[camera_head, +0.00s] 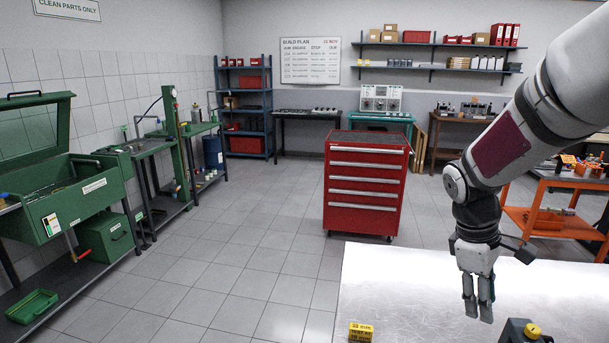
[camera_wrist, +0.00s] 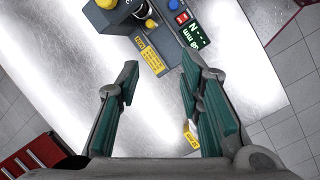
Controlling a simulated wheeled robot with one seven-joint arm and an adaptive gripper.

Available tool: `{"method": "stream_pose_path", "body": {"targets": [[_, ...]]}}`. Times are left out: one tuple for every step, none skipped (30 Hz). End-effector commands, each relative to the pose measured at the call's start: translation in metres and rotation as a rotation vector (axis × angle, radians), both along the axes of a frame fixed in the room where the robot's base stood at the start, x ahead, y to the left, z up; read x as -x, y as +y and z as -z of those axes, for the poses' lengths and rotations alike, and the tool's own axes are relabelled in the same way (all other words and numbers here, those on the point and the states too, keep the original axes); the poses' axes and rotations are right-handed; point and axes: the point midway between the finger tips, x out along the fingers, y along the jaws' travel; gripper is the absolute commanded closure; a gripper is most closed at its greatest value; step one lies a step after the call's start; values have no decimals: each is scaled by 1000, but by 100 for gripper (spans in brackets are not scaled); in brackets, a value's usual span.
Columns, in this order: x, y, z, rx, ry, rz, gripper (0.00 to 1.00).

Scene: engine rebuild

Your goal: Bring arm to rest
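My arm reaches down from the upper right in the head view, and my gripper (camera_head: 478,308) hangs fingers down over the bright metal table (camera_head: 400,285). In the wrist view my gripper (camera_wrist: 160,72) has its two green-padded fingers apart, with nothing held between them. The table surface shows beneath the fingers.
A dark device with a yellow knob (camera_head: 525,332) stands on the table; its buttons and display (camera_wrist: 194,35) show in the wrist view. A yellow labelled block (camera_head: 360,332) sits near the table's left edge. A red drawer cabinet (camera_head: 366,185) stands beyond, with open floor leftward.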

Motion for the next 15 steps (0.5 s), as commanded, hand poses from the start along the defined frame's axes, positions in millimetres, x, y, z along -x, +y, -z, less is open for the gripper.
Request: {"method": "stream_pose_path", "body": {"targets": [[4, 11, -15, 1, -44, 25, 66], [7, 17, -22, 0, -68, 41, 66], [11, 25, -31, -4, -99, 66, 66], [14, 31, -37, -6, -124, 84, 66], [18, 37, -44, -12, -147, 102, 66], [22, 44, -52, -18, -179, 126, 66], [26, 50, -58, -24, -203, 146, 66], [30, 56, -63, -30, -226, 163, 66], [35, 64, -70, -40, -257, 186, 66], [39, 70, -75, -49, -280, 205, 66], [44, 75, -80, -57, -303, 221, 66], [50, 82, -86, -71, -332, 246, 66], [54, 88, -90, -81, -355, 261, 66], [59, 93, -94, -93, -377, 280, 66], [65, 100, -100, -109, -405, 303, 66]]}}
